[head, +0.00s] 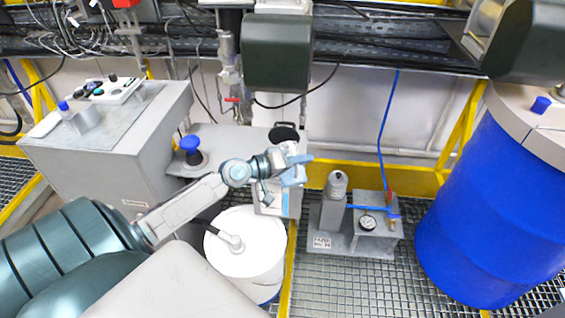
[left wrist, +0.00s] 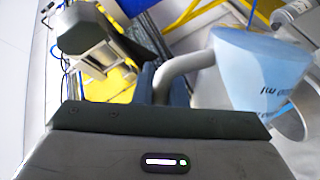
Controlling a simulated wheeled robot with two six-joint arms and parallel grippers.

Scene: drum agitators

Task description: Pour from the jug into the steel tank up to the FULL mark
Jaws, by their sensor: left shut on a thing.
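In the left wrist view the jug (left wrist: 262,68) is a pale blue, tapered vessel with dark lettering on its side and a grey curved handle (left wrist: 183,67). It looks tilted in that view. My left gripper (left wrist: 163,85) is shut on the handle, with the dark blue fingers on either side of it. In the head view my left gripper (head: 291,170) is above the grey bench edge, near the white drum. The jug is small and hard to separate from the gripper there. I cannot clearly pick out the steel tank or its FULL mark. My right gripper is not in view.
A white drum (head: 246,242) stands below my left arm. A pump unit with a gauge (head: 366,224) sits on the grating. A large blue drum (head: 490,210) is at the right. A control cabinet (head: 115,140) stands at the left. A dark motor housing (head: 277,53) hangs above.

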